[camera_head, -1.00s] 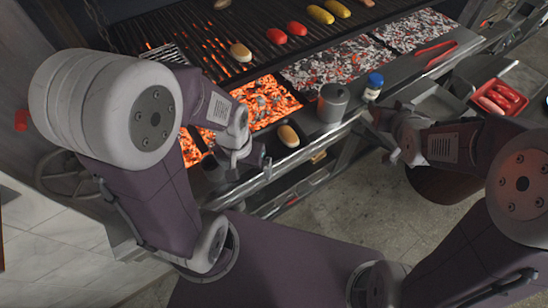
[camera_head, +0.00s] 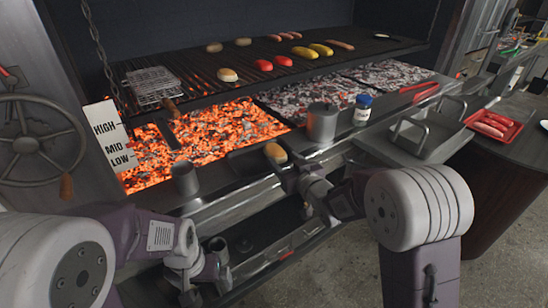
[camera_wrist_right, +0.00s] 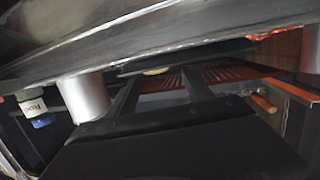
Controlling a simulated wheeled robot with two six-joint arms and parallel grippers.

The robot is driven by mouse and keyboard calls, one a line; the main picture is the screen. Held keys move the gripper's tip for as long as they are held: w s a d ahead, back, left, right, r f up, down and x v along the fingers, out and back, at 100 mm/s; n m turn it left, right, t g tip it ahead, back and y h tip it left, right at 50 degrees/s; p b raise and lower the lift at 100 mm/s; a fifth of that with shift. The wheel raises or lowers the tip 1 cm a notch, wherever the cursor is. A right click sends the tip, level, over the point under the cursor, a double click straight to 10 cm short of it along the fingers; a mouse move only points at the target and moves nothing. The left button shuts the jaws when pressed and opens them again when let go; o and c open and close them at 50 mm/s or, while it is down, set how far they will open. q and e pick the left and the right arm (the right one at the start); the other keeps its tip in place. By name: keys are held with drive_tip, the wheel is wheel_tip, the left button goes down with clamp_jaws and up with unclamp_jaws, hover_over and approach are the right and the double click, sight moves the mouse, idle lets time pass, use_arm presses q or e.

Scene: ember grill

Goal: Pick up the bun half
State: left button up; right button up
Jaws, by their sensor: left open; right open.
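A tan bun half (camera_head: 275,152) lies on the dark front ledge of the grill, at the edge of the hot coals. My right gripper (camera_head: 288,172) is open just in front of it, apparently apart from it. In the right wrist view my two dark fingers (camera_wrist_right: 160,88) are spread, with a small yellowish patch, likely the bun (camera_wrist_right: 156,72), between their tips. My left gripper (camera_head: 208,280) is open and empty, low in front of the grill, well away from the bun.
A metal canister (camera_head: 322,122) and a blue-lidded jar (camera_head: 362,110) stand right of the bun; a metal cup (camera_head: 185,178) stands left. Other buns, including one at the grate's front (camera_head: 228,75), and red and yellow items lie on the grate. A red tray (camera_head: 493,125) holds sausages.

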sight(279, 155)
drive_tip(key=shift+f+x, duration=0.2)
drive_tip(key=shift+x, duration=0.8)
drive_tip(key=x, duration=0.5)
drive_tip(key=shift+d+b, duration=0.2)
drive_tip(key=shift+b, duration=0.1)
drive_tip(key=c, duration=1)
drive_tip(key=shift+r+p, duration=0.9)
drive_tip(key=shift+r, duration=1.55)
drive_tip(key=s+d+r+p, duration=0.2)
drive_tip(key=s+d+r, duration=0.4)
drive_tip(key=d, duration=0.3)
drive_tip(key=shift+s+p, duration=0.4)
drive_tip(key=shift+s, duration=0.15)
